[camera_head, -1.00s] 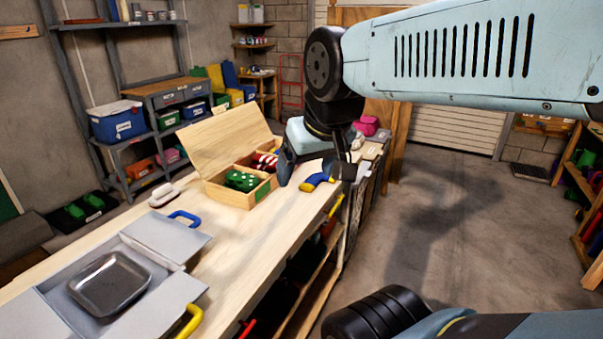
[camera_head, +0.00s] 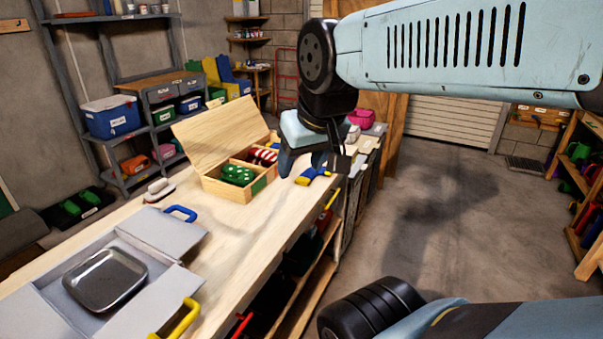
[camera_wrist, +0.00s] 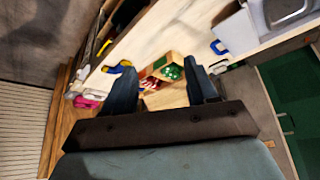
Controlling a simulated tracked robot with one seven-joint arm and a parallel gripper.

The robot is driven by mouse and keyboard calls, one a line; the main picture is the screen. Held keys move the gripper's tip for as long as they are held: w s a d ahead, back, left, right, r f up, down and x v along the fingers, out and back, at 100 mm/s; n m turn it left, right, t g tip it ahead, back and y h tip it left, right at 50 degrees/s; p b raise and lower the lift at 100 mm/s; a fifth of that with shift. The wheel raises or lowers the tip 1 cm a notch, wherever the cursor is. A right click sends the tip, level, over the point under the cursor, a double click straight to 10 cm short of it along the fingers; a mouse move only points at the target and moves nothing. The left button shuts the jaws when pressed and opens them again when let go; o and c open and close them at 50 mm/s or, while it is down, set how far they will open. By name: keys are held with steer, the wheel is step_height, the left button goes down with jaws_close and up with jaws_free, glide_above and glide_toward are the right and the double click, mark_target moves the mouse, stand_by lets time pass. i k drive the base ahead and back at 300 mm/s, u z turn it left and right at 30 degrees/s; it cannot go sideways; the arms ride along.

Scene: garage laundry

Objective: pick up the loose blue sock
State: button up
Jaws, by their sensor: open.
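The loose blue sock (camera_head: 316,173), with yellow at its ends, lies on the wooden bench top near its right edge, just right of the open wooden box (camera_head: 222,188). In the wrist view the sock (camera_wrist: 119,68) shows just beyond and left of the left fingertip, apart from it. My gripper (camera_head: 315,166) is open and empty and appears above the sock in the head view, hiding part of it. In the wrist view my gripper (camera_wrist: 160,72) has its fingers spread, with the box showing between them. The exact height above the sock is unclear.
The box holds a green dotted sock (camera_head: 237,175) and a red-and-white striped one (camera_head: 264,155). A grey tray (camera_head: 106,280) sits in an open carton at the near left of the bench (camera_head: 235,235). Its middle is clear. Open floor lies to the right.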

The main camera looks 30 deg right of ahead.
mark_target(305, 178)
steer(key=u, duration=1.35)
steer(key=k, duration=1.2)
steer(key=z, duration=1.9)
steer(key=i, duration=1)
